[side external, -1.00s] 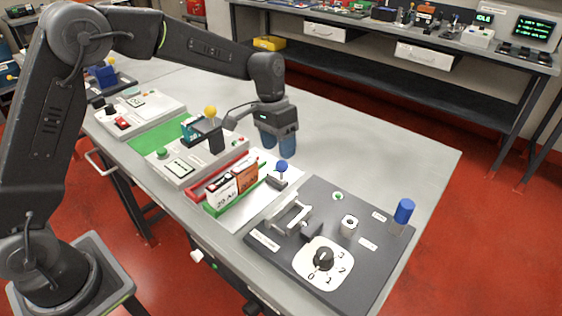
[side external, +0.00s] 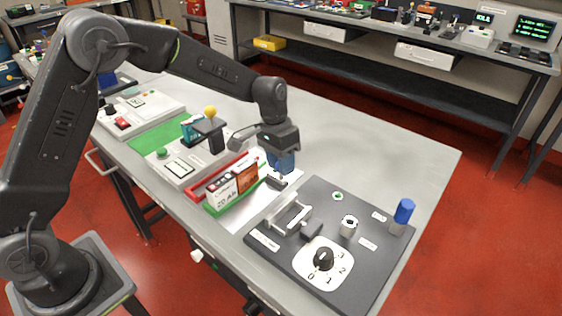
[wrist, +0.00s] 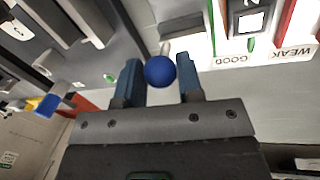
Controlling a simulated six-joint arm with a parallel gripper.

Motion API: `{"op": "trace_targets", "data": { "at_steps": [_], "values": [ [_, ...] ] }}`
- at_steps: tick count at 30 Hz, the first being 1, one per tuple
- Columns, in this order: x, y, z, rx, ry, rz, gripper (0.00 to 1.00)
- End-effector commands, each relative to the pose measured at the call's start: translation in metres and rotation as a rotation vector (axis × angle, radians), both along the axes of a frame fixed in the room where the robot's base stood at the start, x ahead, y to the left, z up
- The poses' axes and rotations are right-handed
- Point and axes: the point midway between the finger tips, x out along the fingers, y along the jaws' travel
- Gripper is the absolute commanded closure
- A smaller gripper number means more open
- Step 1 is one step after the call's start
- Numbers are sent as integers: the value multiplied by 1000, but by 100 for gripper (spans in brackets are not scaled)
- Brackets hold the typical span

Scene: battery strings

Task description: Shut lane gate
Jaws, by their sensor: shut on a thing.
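My gripper (side external: 281,164) is low over the bench, its blue fingers shut around the blue ball knob (wrist: 159,71). In the wrist view the knob sits between the two fingertips. In the side view the fingers hide most of the knob. The knob's small dark base (side external: 277,183) shows just below the fingers, on the white board (side external: 240,214) beside the battery packs. I take the knob to be the lane gate's handle; how far the gate is open cannot be told.
An orange and white battery pack (side external: 246,178) stands in the green-edged lane close by. The dark panel (side external: 345,258) with a dial and a blue-capped post (side external: 403,212) lies to the right. A yellow-knobbed lever (side external: 210,113) stands to the left.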

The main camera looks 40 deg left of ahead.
Motion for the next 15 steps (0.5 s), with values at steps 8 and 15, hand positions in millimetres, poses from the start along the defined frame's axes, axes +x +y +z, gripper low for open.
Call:
{"op": "trace_targets", "data": {
  "at_steps": [8, 15],
  "values": [
    [0, 0, 0, 0, -1, 0, 97],
    [0, 4, 1, 0, -1, 2, 100]
  ]
}}
